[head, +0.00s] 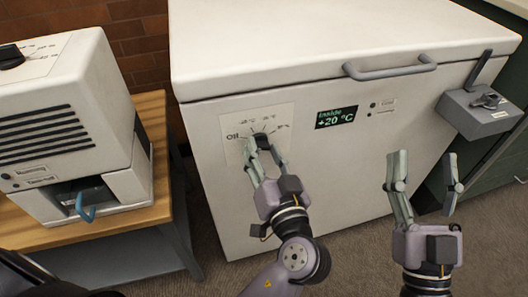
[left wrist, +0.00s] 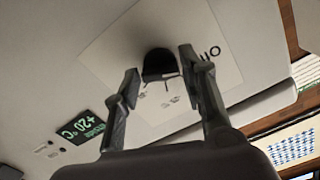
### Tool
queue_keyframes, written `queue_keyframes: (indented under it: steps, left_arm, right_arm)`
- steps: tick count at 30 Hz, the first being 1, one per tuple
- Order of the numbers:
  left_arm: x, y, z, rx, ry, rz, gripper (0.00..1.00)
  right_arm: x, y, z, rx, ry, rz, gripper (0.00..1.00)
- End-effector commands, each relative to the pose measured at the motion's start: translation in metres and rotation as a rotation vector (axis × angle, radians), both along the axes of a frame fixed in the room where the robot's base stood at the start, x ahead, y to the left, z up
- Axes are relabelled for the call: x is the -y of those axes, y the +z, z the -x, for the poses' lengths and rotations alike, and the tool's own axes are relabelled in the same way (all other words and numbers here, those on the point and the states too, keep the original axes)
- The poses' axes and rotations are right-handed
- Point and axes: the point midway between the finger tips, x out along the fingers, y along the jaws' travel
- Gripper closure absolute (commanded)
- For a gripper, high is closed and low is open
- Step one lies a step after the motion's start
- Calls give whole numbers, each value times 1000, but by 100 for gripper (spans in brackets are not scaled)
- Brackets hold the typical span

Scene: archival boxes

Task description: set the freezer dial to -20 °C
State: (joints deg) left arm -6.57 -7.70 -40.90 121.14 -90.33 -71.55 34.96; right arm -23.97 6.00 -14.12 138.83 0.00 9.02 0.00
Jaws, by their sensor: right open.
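The freezer dial (head: 262,140) is a black knob on a pale label plate (head: 234,149) on the white freezer's front. "Off" is printed at the plate's left, with small marks in an arc above the knob. The display (head: 337,116) reads "Inside +20 °C". My left gripper (head: 263,148) is at the dial, partly covering it. In the left wrist view the dial (left wrist: 160,65) sits between the two fingertips; I cannot tell whether they touch it. The dial's pointer is not readable. My right gripper (head: 424,170) is open and empty, in front of the freezer's right part.
The white freezer (head: 330,45) has a grey lid handle (head: 390,70) and a grey latch box (head: 480,108) at right. A white benchtop machine (head: 62,120) stands on a wooden table (head: 150,205) at left. Carpeted floor lies below.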

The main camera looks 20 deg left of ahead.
Motion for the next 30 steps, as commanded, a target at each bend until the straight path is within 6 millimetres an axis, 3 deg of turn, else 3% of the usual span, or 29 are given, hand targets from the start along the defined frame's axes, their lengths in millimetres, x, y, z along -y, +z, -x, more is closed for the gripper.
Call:
queue_keyframes:
  steps: [13,20,26,30]
  left_arm:
    - [0,0,0,0,0,0,94]
    - [0,1,0,-6,-1,-8,95]
    - [0,2,0,-32,-1,-46,95]
    - [0,3,0,-65,0,-97,95]
  right_arm:
    - [0,0,0,-1,-1,1,40]
    - [0,-1,-2,-15,0,5,40]
    - [1,-23,-14,-157,-9,48,40]
    - [2,-52,-23,-325,-19,93,40]
